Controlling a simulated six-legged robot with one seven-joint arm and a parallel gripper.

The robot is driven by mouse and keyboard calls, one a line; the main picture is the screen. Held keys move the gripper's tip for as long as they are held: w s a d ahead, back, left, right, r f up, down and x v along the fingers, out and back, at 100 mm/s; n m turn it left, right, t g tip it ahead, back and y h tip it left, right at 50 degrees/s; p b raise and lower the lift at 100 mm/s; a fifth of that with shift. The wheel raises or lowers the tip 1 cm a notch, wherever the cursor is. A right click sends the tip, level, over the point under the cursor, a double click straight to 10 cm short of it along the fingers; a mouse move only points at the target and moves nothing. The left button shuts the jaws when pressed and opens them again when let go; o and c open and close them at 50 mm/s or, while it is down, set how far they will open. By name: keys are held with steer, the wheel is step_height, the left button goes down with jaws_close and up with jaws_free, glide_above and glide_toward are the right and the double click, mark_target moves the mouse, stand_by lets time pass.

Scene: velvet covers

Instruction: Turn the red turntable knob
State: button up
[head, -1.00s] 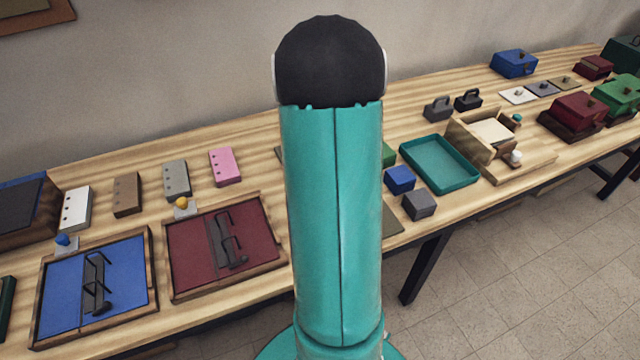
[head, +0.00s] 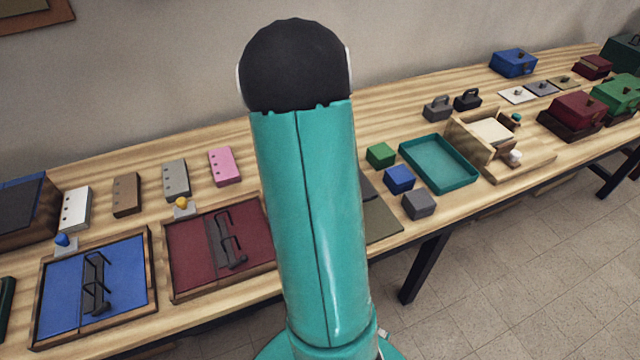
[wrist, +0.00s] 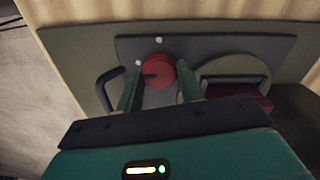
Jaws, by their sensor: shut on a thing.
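The red knob (wrist: 158,69) is round and has a dark slot or mark on its face. It sits on a dark grey plate on a grey-olive board (wrist: 70,45) in the wrist view. My gripper (wrist: 160,82) has its two green fingers on either side of the knob, shut on it. White dots mark the plate beside the knob. In the head view my own arm hides the gripper and the knob; only a corner of a grey-olive board (head: 382,222) shows beside the arm.
A dark handle (wrist: 105,92) stands left of the knob, and a round grey fitting (wrist: 235,70) with a dark red part (wrist: 250,100) is at right. On the table are a green block (head: 380,155), a blue block (head: 399,178), a grey block (head: 419,204) and a teal tray (head: 440,163).

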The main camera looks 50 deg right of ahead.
stand_by(0.3)
steer(key=o, duration=1)
step_height(320, 180, up, 14)
steer(key=shift+f, duration=0.1)
